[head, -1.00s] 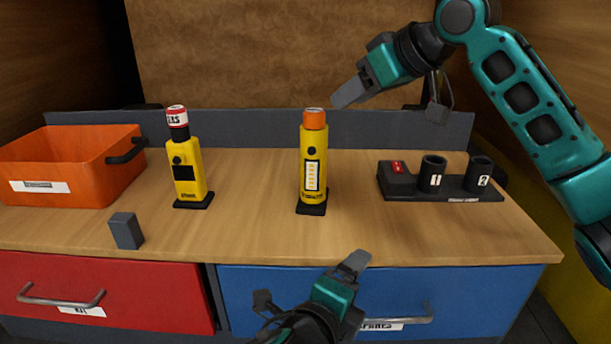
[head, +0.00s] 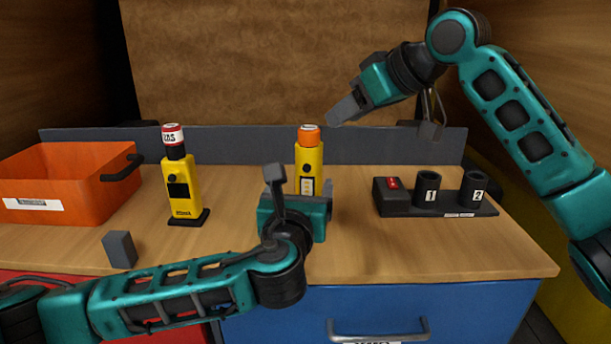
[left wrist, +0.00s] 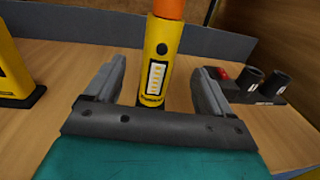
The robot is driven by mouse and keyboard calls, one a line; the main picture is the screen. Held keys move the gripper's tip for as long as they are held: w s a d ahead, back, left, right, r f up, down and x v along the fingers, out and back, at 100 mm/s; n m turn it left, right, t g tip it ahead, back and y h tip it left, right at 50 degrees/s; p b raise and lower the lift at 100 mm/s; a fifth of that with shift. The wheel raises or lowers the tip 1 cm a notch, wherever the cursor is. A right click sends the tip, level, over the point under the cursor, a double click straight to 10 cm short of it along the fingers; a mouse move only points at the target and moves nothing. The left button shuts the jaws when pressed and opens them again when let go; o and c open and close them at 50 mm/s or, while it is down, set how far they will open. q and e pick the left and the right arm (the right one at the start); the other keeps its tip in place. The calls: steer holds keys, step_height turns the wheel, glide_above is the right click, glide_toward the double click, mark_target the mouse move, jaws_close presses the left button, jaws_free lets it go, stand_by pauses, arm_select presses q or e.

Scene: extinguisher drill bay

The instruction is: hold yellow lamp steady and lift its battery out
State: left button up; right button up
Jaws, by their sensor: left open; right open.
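The yellow lamp (head: 310,158) stands upright near the middle of the bench. An orange-topped battery (head: 308,135) sits in its top. In the left wrist view the lamp (left wrist: 157,50) shows a white light strip on its front, and the battery (left wrist: 168,8) is cut off by the top edge. My left gripper (head: 302,188) is open in front of the lamp, with the lamp between the lines of its fingers; contact is not visible. It hides the lamp's lower part in the head view. My right gripper (head: 385,122) is open and empty, above and right of the lamp.
A yellow gas device (head: 183,190) with a red-and-white top stands left of the lamp. An orange bin (head: 70,200) and a small grey block (head: 120,249) are further left. A black dock (head: 455,208) with cups numbered 1 and 2 stands right. Bare wood lies between lamp and dock.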

mark_target(310, 161)
arm_select(q)
steer(key=w, duration=0.4)
steer(key=w+d, duration=0.1)
steer(key=w, duration=0.7)
steer(key=shift+d, duration=0.25)
steer(key=shift+c, duration=0.5)
steer(key=shift+s, duration=0.1)
steer(key=c, duration=1.4)
steer(key=shift+o, duration=0.2)
arm_select(e)
steer(key=shift+o, duration=0.3)
